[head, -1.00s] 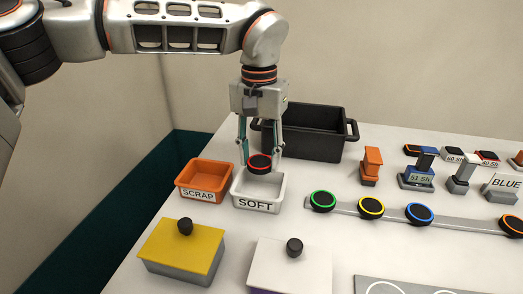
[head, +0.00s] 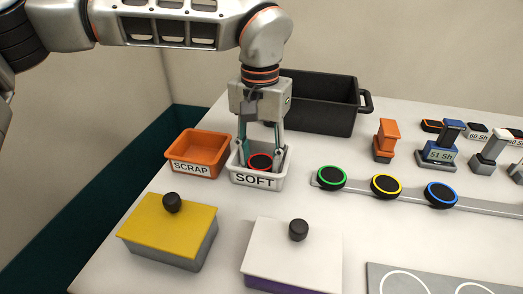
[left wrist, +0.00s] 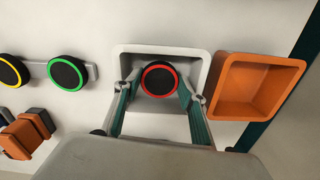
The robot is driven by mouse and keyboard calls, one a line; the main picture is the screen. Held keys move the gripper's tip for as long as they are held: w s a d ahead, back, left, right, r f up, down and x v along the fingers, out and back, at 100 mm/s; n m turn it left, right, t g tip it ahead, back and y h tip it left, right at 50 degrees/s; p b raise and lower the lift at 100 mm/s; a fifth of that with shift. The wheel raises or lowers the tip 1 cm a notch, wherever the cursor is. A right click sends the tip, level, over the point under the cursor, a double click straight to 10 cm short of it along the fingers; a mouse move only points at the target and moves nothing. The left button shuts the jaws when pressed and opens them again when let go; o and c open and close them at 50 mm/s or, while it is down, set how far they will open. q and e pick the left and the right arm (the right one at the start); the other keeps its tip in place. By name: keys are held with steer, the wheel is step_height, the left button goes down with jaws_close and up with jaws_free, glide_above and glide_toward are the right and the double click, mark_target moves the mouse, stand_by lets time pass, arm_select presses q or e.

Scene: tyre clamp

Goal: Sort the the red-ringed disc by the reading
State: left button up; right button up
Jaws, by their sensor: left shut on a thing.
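The red-ringed disc (head: 260,162) is black with a red rim. It is inside the white bin marked SOFT (head: 257,181), low between its walls. My left gripper (head: 260,158) reaches down into this bin and is shut on the disc, one finger on each side. In the left wrist view the disc (left wrist: 160,79) sits between the fingertips, over the white bin (left wrist: 199,60). Whether the disc touches the bin floor I cannot tell. A blue tester (head: 438,153) at the right shows 51 Sh. My right gripper is not in view.
An orange SCRAP bin (head: 197,152) stands left of the SOFT bin. A large black crate (head: 322,105) is behind. A yellow-lidded box (head: 168,228) and a white-lidded box (head: 293,252) are in front. A rail with green, yellow and blue-ringed discs (head: 386,186) runs right.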

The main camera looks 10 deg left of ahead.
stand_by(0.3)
arm_select(q)
steer(key=o, duration=1.2)
